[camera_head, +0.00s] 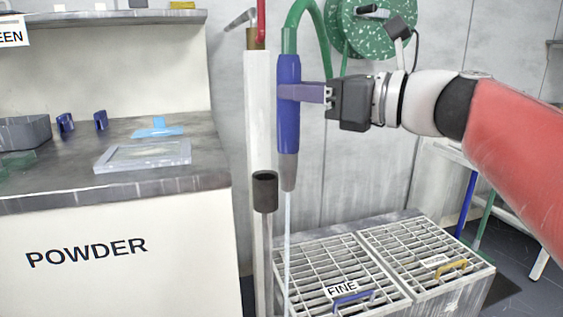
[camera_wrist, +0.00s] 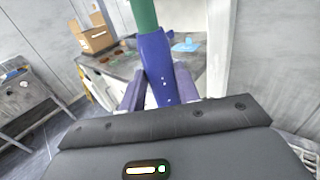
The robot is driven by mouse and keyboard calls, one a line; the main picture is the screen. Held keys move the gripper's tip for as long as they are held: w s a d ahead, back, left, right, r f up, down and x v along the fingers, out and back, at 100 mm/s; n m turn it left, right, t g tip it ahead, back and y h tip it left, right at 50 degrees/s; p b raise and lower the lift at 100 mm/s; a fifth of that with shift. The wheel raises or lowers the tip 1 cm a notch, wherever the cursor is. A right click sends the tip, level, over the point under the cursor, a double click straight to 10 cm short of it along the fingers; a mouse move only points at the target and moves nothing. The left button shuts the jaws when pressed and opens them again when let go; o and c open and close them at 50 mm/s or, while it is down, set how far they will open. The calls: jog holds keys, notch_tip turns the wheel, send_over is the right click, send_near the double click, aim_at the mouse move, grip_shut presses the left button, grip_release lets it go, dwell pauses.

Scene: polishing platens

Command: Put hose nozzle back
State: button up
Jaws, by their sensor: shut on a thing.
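The hose nozzle (camera_head: 288,110) is a blue upright tube with a grey tip pointing down and a green hose (camera_head: 305,12) curving from its top. A thin pale stream runs down from the tip. My gripper (camera_head: 310,93) is shut on the blue nozzle from the right, near its upper middle. In the wrist view the nozzle (camera_wrist: 158,68) stands between the two fingers.
Two grated bins (camera_head: 335,265), one labelled FINE, lie below the nozzle. A counter marked POWDER (camera_head: 120,255) stands at left with a clear tray (camera_head: 143,155) and a blue cloth (camera_head: 158,128). A green speckled reel (camera_head: 375,30) hangs on the wall.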

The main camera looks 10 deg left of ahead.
jog(key=w+a+p, duration=0.3)
jog(key=w+a, duration=0.6)
jog(key=w, duration=0.5)
jog(key=f+b, duration=0.1)
jog(key=f, duration=0.2)
jog(key=f+b, duration=0.2)
jog(key=f, duration=0.2)
jog(key=f+b, duration=0.1)
jog(key=f, duration=0.3)
jog(key=shift+s+d+b, duration=0.25)
jog(key=shift+d+b, duration=0.05)
jog(key=shift+d, duration=0.1)
jog(key=shift+w+a+f, duration=0.1)
jog(key=shift+w+f, duration=0.05)
jog(key=shift+f, duration=0.2)
jog(key=o, duration=1.1)
jog(key=shift+o, duration=0.2)
